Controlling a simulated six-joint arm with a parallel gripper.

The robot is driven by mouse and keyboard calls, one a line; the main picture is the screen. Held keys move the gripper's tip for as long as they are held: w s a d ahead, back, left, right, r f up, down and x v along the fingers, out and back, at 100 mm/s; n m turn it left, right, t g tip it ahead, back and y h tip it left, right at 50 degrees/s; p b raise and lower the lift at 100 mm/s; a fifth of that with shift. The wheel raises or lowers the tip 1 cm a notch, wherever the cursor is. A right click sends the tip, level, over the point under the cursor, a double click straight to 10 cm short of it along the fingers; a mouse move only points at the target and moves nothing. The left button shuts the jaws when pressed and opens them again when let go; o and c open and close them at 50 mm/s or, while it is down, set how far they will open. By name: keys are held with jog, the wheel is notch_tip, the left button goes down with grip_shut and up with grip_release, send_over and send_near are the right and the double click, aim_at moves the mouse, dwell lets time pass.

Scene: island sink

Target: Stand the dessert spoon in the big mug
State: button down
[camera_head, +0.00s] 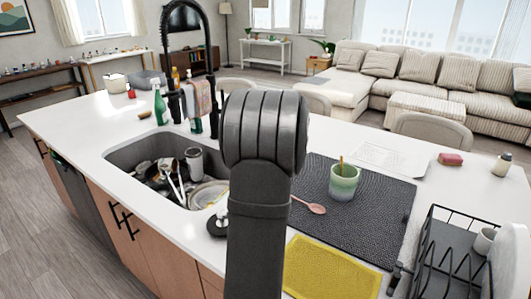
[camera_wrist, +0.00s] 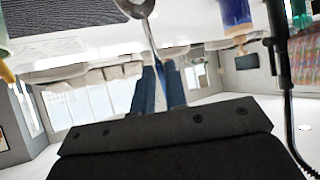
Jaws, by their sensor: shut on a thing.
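A metal spoon (camera_wrist: 148,30), which looks like the dessert spoon, is between the blue fingers of my gripper (camera_wrist: 159,68) in the wrist view. My gripper is shut on its handle, with the bowl pointing to the top of that picture. In the head view my arm hides the gripper and this spoon. A green and pale mug (camera_head: 344,184) stands upright on the dark mat (camera_head: 385,212), with a yellowish stick or handle inside it. At the left edge of the wrist view a sliver of green and yellow shows, apart from the spoon.
A pink spoon (camera_head: 311,207) lies beside the mug. A yellow cloth (camera_head: 330,270) lies in front of the mat. A dish rack (camera_head: 440,262) stands at the right. The sink (camera_head: 128,157) at the left holds dishes, under a tall black tap (camera_head: 209,45). Bottles (camera_head: 160,104) stand behind it.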

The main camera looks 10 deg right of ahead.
jog(key=s+d+r+m+t+h, duration=0.1)
jog(key=s+d+r+m+h, duration=0.2)
jog(key=s+d+r+h, duration=0.45)
jog(key=s+d+r+m+t+h, duration=0.15)
jog(key=s+d+r, duration=0.35)
jog(key=d, duration=0.5)
notch_tip(320, 180, down, 15)
jog(key=s, duration=0.1)
jog(key=shift+s+r+m, duration=0.2)
jog(key=shift+s+m, duration=0.05)
jog(key=shift+m, duration=0.2)
jog(key=c, duration=1.4)
grip_release()
jog(key=shift+o, duration=0.2)
jog(key=shift+a, duration=0.1)
jog(key=v, duration=1.7)
jog(key=shift+a, duration=0.25)
